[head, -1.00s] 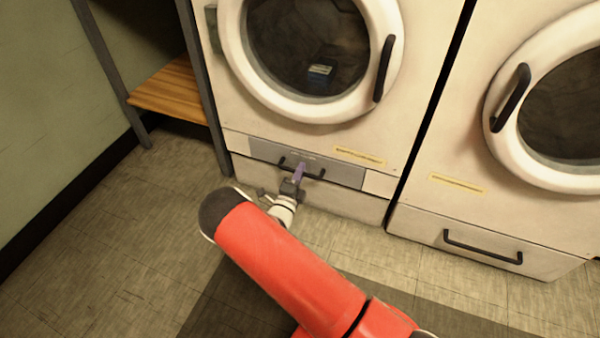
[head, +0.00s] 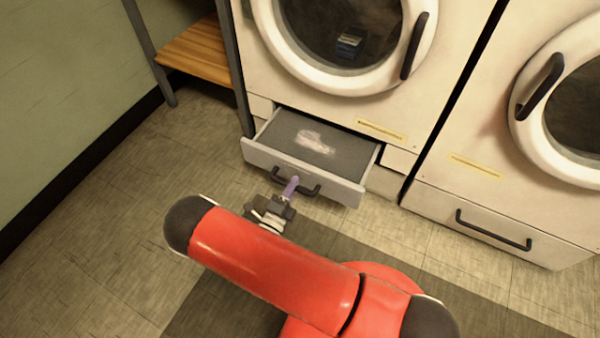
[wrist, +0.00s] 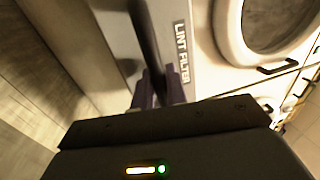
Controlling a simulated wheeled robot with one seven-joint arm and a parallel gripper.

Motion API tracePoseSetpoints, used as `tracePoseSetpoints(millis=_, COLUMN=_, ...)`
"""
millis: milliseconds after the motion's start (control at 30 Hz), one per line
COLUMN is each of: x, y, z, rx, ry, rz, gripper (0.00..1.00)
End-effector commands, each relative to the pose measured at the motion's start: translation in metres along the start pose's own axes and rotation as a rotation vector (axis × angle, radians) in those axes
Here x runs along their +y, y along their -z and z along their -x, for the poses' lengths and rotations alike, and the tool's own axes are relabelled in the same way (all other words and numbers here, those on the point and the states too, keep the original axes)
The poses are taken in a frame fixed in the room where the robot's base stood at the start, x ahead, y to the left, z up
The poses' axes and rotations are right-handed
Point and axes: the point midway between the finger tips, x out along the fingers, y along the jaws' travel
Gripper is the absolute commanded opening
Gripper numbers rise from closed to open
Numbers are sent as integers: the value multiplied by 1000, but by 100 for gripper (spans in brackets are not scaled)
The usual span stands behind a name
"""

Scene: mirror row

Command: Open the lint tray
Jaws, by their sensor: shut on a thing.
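The lint tray (head: 353,172) is a grey drawer low in the left machine. It stands well out from the machine's front, and a pale clump of lint (head: 311,141) lies inside it. My gripper (head: 291,187) is shut on the tray's dark bar handle (head: 310,189), near the middle of the bar. In the wrist view, the purple-grey fingers (wrist: 158,88) close around the dark handle (wrist: 146,40), beside a label reading "LINT FILTER" (wrist: 182,52). The fingertips are partly hidden behind the gripper body in that view.
The left machine's round door (head: 345,45) is above the tray, closed. A second machine with a shut lower drawer (head: 490,232) stands at right. A wooden shelf (head: 195,55) with dark legs stands at left. Floor (head: 90,240) is clear at left.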

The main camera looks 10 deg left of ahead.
Motion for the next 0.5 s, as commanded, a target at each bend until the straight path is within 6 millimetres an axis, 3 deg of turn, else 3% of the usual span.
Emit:
tracePoseSetpoints(millis=433, x=0, y=0, z=8, rx=1, ry=-3, rz=1, gripper=0)
tracePoseSetpoints(millis=467, x=0, y=0, z=8, rx=1, ry=-3, rz=1, gripper=15)
tracePoseSetpoints(millis=500, x=0, y=0, z=8, rx=1, ry=-3, rz=1, gripper=21)
